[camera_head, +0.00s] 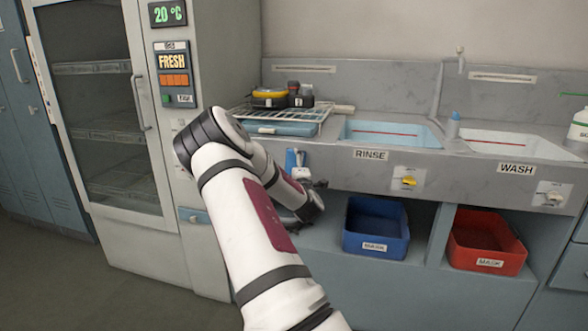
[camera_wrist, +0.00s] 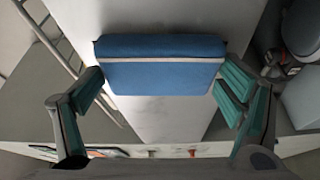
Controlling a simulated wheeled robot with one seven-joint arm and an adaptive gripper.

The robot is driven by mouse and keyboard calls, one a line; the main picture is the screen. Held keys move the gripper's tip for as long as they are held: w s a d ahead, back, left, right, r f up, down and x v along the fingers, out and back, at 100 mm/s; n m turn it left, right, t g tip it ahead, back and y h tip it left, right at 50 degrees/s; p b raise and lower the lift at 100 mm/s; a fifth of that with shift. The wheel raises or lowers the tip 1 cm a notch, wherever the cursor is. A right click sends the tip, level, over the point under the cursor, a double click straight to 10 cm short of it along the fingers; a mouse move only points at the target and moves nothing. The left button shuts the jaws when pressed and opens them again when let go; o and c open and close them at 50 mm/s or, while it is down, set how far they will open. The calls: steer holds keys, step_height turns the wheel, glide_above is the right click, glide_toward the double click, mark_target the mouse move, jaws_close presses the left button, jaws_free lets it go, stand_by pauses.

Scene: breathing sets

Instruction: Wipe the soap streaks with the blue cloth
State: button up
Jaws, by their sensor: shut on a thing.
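The blue cloth (camera_wrist: 160,75) is a thick folded pad with a pale stripe, held between the two green-lined fingers of my gripper (camera_wrist: 162,84) in the wrist view. The fingers press on its left and right ends. In the head view, my gripper (camera_head: 309,184) is partly hidden by my arm, in front of the counter's front face left of the RINSE label. A small blue and white patch (camera_head: 294,160) there appears to be the cloth. I cannot make out soap streaks in either view.
The rinse basin (camera_head: 391,134) and wash basin (camera_head: 515,145) lie to the right. A rack (camera_head: 283,113) with yellow and black gear stands on the counter. A blue bin (camera_head: 375,228) and a red bin (camera_head: 487,242) sit below. A glass-door cabinet (camera_head: 105,110) stands left.

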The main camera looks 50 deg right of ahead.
mark_target(305, 165)
steer(key=shift+s+d+b, duration=0.15)
steer(key=shift+s+d, duration=0.2)
steer(key=shift+s, duration=0.5)
steer(key=shift+s+d+b, duration=0.15)
steer(key=shift+s+d, duration=0.2)
steer(key=shift+s, duration=0.5)
steer(key=shift+w, duration=0.15)
steer(key=shift+w+a+b, duration=0.2)
steer(key=shift+w+b, duration=0.15)
steer(key=shift+w, duration=0.25)
steer(key=shift+w+a+b, duration=0.2)
steer(key=shift+w+b, duration=0.1)
steer(key=shift+w, duration=0.25)
steer(key=shift+w+a, duration=0.1)
steer(key=shift+w, duration=0.25)
steer(key=shift+c, duration=1.2)
steer(key=shift+w+a+r, duration=0.1)
steer(key=shift+w+r, duration=0.05)
steer(key=shift+w, duration=0.25)
steer(key=shift+a, duration=0.1)
steer(key=shift+s+a+b, duration=0.1)
steer(key=shift+s+a, duration=0.3)
steer(key=shift+a, duration=0.5)
steer(key=shift+s+a+b, duration=0.15)
steer(key=shift+s+a, duration=0.3)
steer(key=shift+a, duration=0.4)
steer(key=shift+s+a+b, duration=0.1)
steer(key=shift+s+a, duration=0.3)
steer(key=shift+a, duration=0.5)
